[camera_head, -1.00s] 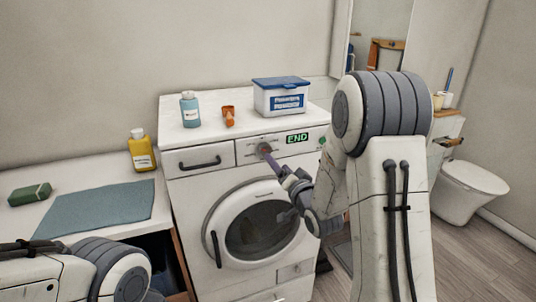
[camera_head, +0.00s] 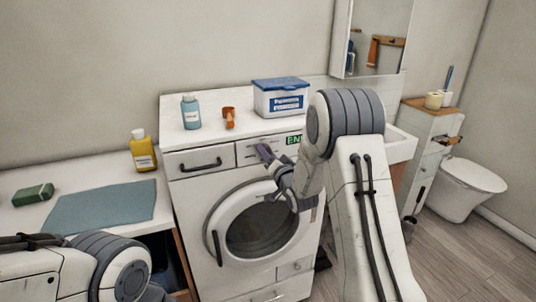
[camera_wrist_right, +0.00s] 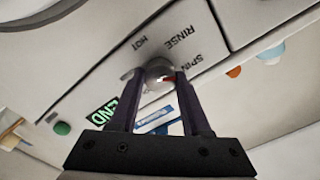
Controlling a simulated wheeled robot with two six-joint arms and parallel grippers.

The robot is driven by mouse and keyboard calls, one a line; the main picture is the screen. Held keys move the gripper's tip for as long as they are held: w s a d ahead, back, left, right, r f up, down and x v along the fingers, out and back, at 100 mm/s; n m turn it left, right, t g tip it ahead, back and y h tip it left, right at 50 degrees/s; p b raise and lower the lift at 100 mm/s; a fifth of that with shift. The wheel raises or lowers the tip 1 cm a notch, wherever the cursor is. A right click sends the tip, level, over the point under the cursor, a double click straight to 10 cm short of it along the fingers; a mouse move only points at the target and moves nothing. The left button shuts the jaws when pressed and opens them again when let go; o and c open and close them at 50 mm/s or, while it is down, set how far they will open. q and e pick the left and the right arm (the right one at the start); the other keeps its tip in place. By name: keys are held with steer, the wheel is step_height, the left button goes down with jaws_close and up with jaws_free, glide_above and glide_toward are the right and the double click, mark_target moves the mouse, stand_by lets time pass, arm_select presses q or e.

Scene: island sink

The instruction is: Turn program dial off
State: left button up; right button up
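The program dial (camera_wrist_right: 158,72) is a small silvery knob on the washing machine's front panel, with the words HOT, RINSE and SPIN around it. In the right wrist view the two dark fingers of my right gripper (camera_wrist_right: 158,80) stand on either side of it and appear closed on it. The dial's pointer cannot be made out. In the head view the right gripper (camera_head: 265,152) reaches the panel and hides the dial. The washing machine display (camera_head: 294,140) reads END in green in the wrist view. My left gripper is out of view.
On the washing machine (camera_head: 200,230) stand a blue bottle (camera_head: 190,112), an orange scoop (camera_head: 229,117) and a blue-lidded box (camera_head: 281,97). A yellow bottle (camera_head: 142,152), a cloth (camera_head: 105,206) and a green sponge (camera_head: 33,194) are on the left counter.

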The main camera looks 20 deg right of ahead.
jaws_close()
